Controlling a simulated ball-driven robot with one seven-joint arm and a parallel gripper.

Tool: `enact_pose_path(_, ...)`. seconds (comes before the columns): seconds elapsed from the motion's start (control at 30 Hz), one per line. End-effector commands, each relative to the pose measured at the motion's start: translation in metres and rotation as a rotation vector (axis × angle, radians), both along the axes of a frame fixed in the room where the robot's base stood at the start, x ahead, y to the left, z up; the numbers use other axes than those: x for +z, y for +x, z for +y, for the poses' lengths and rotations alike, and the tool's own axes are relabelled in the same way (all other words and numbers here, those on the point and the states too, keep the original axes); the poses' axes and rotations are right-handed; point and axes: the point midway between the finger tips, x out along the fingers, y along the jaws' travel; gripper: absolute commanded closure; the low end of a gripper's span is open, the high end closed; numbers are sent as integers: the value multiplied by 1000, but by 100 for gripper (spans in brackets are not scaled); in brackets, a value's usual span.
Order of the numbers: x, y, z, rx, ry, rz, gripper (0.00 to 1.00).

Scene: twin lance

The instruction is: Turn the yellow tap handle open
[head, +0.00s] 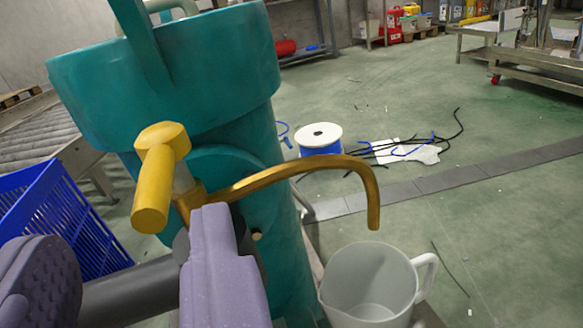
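The yellow tap handle (158,178) is on the front of a large teal vessel (185,85). It has a thick rounded grip pointing down toward me and a stem behind it. A brass spout (300,172) curves right from the tap and bends down above a white jug (365,285). My gripper (128,228) has two purple fingers, spread apart, low in the view. The right finger stands just below the handle and overlaps the tap's base in the picture; I cannot tell whether it touches. The handle is not between the fingers.
A dark grey cylinder (130,292) shows between the fingers; I cannot tell what it belongs to. A blue crate (62,215) and a roller conveyor (35,135) are left. A cable spool (320,138) and loose cables lie on the floor behind. Open floor extends right.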

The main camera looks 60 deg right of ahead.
Motion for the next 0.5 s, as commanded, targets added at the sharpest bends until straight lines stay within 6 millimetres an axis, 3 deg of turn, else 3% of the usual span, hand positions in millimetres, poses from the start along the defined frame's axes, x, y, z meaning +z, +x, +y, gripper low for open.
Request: enact_pose_path(0.5,-2,49,-52,-5,-6,-2,60)
